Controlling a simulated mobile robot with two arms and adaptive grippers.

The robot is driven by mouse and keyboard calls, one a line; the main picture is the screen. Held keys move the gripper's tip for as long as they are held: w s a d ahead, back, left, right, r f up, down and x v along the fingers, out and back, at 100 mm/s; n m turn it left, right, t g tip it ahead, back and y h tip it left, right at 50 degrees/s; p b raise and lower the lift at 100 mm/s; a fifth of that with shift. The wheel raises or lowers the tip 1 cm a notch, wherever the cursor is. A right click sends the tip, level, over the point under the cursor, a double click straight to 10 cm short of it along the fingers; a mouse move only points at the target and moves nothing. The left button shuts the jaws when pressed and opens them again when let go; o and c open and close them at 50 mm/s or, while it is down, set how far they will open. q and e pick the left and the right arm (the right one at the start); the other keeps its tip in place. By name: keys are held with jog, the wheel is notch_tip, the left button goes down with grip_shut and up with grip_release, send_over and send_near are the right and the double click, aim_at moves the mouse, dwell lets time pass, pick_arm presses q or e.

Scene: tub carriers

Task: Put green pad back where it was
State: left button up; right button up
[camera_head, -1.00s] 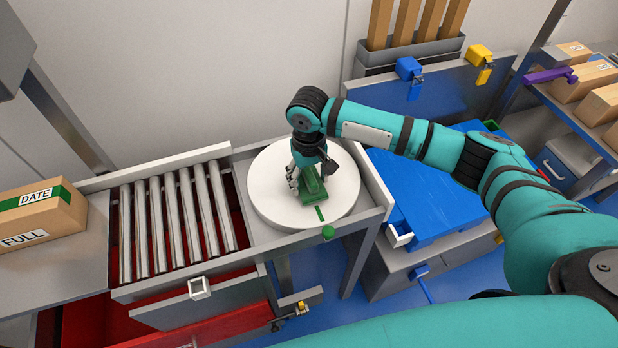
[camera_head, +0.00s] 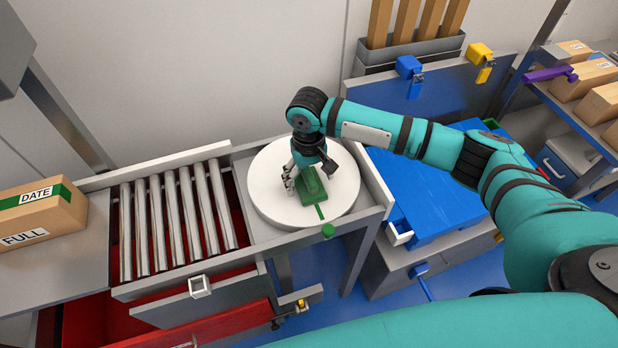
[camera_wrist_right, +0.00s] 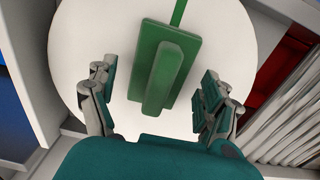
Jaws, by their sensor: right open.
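The green pad (camera_head: 313,188), a flat block with a raised bar handle, lies on the white round turntable (camera_head: 268,202). A green stripe on the disc runs from the pad's edge toward a green knob (camera_head: 328,231) at the rim side. My right gripper (camera_head: 309,182) is above the pad with its fingers spread. In the right wrist view the pad (camera_wrist_right: 166,62) lies between the open fingers (camera_wrist_right: 157,108), with a gap on both sides. My left gripper is not in view.
A roller conveyor (camera_head: 178,220) stands left of the turntable, with a cardboard box (camera_head: 40,218) beyond it. A blue surface (camera_head: 425,195) lies to the right. A red drawer (camera_head: 215,332) is open below the rollers.

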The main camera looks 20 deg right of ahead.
aim_at(308, 175)
notch_tip(308, 175, up, 12)
jog(key=shift+f+b, duration=0.2)
jog(key=shift+b, duration=0.1)
jog(key=shift+a, duration=0.1)
